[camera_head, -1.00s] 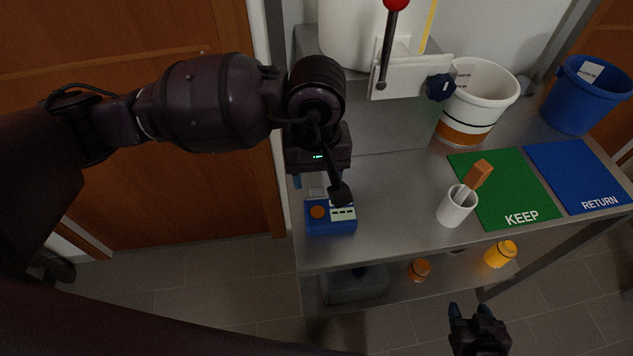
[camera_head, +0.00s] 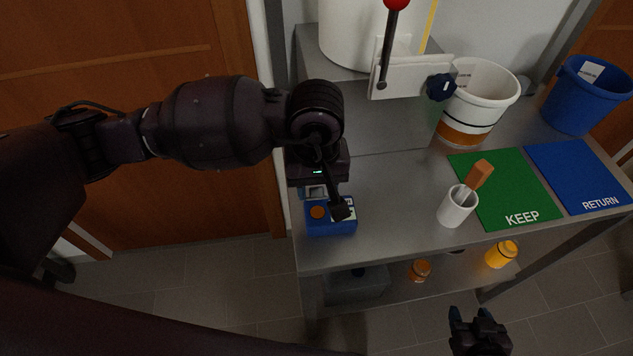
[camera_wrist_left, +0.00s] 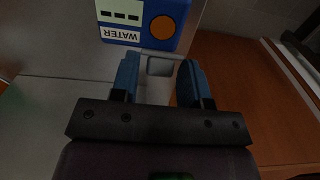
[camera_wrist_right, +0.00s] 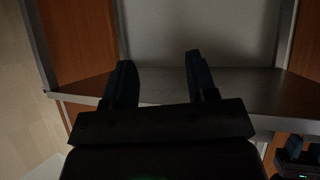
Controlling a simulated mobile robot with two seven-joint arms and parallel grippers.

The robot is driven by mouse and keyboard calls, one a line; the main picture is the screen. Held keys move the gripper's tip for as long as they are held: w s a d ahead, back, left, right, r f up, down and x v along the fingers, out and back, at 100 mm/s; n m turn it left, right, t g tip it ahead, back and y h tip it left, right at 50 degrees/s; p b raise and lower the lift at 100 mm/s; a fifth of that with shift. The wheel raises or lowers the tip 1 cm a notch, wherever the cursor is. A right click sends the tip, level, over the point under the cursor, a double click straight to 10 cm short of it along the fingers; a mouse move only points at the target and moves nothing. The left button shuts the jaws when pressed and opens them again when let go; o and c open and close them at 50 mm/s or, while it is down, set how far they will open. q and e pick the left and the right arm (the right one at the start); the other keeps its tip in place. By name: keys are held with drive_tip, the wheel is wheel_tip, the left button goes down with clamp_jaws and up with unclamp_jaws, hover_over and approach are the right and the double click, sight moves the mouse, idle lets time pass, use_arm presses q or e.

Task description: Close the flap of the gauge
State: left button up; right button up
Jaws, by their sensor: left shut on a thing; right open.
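The gauge (camera_head: 330,228) is a blue box with an orange round knob on the grey steel bench, near its left front edge. In the left wrist view the gauge (camera_wrist_left: 183,38) shows its "WATER" label and orange knob. A pale grey flap (camera_wrist_left: 158,66) stands out from the gauge's edge on my gripper's side, so it looks open. My right gripper (camera_head: 470,314) is open and empty, in front of the bench.
A white cup (camera_head: 457,207) with an orange-handled tool stands right of the gauge. Green KEEP (camera_head: 505,190) and blue RETURN (camera_head: 580,175) mats lie further right. A white bucket (camera_head: 480,100) and a blue bucket (camera_head: 588,95) stand behind. Bench between gauge and cup is clear.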

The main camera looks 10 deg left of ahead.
use_arm(q)
drive_tip(key=shift+s, duration=0.1)
use_arm(e)
drive_tip(key=shift+f, duration=0.2)
use_arm(q)
drive_tip(key=shift+s+d+f+t+b, duration=0.15)
drive_tip(key=shift+t+b, duration=0.15)
drive_tip(key=shift+t, duration=0.2)
drive_tip(key=shift+s+f+t+y+b, duration=0.2)
drive_tip(key=shift+s+t+y+b, duration=0.25)
drive_tip(key=shift+t, duration=0.45)
drive_tip(key=shift+s+d+f+t+b, duration=0.2)
drive_tip(key=shift+s+t+b, duration=0.15)
drive_tip(key=shift+t, duration=0.35)
drive_tip(key=shift+s+d+f+t+y+b, duration=0.15)
drive_tip(key=shift+s+t+y, duration=0.1)
drive_tip(key=shift+t, duration=0.4)
drive_tip(key=shift+s+a+f+t+y+b, duration=0.15)
drive_tip(key=shift+s+t+y, duration=0.1)
drive_tip(key=shift+t, duration=0.4)
use_arm(e)
drive_tip(key=shift+w+a+f, duration=0.15)
drive_tip(key=shift+w+f, duration=0.3)
drive_tip(key=shift+f, duration=0.2)
use_arm(q)
drive_tip(key=shift+d, duration=0.1)
use_arm(e)
drive_tip(key=shift+w, duration=0.1)
